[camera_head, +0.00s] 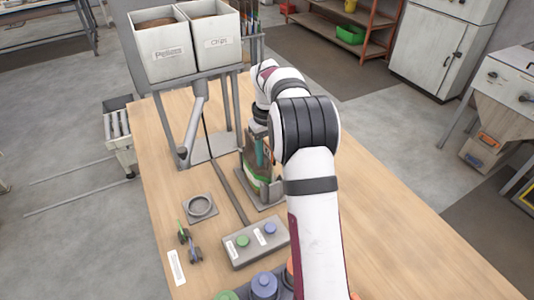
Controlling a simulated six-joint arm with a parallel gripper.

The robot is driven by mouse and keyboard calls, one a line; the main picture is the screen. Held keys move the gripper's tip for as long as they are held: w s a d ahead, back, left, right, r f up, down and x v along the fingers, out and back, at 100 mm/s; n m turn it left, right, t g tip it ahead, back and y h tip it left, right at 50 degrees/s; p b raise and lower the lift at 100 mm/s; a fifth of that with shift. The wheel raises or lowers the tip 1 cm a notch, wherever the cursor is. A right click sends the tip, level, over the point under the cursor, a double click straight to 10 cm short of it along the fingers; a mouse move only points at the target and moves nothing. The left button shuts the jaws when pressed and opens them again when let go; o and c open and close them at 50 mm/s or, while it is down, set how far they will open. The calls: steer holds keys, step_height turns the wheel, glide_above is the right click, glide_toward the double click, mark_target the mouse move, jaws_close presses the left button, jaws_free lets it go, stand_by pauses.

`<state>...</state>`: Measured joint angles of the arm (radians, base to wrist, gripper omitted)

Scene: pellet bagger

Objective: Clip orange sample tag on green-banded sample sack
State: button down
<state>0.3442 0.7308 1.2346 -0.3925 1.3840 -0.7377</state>
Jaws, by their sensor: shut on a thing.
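My gripper (262,152) is low over the bench, at the top of a sack with a green band (255,181). The sack stands upright in a grey metal holder (272,203), partly hidden by my arm and gripper. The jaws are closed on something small. A sliver of orange-red beside the fingers fits the orange sample tag, but most of it is hidden. I cannot tell whether the tag touches the sack.
A grey box with green and blue buttons (255,243) stands in front of the holder. A ring fixture (200,206) and a small green-and-dark tool (188,240) lie left. Two white hoppers (162,50) stand behind. The right side of the bench (400,220) is clear.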

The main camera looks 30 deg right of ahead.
steer(key=shift+s+f, duration=0.15)
steer(key=shift+f, duration=0.15)
steer(key=shift+c, duration=2.1)
jaws_free()
steer(key=shift+r, duration=0.1)
step_height(320, 180, up, 16)
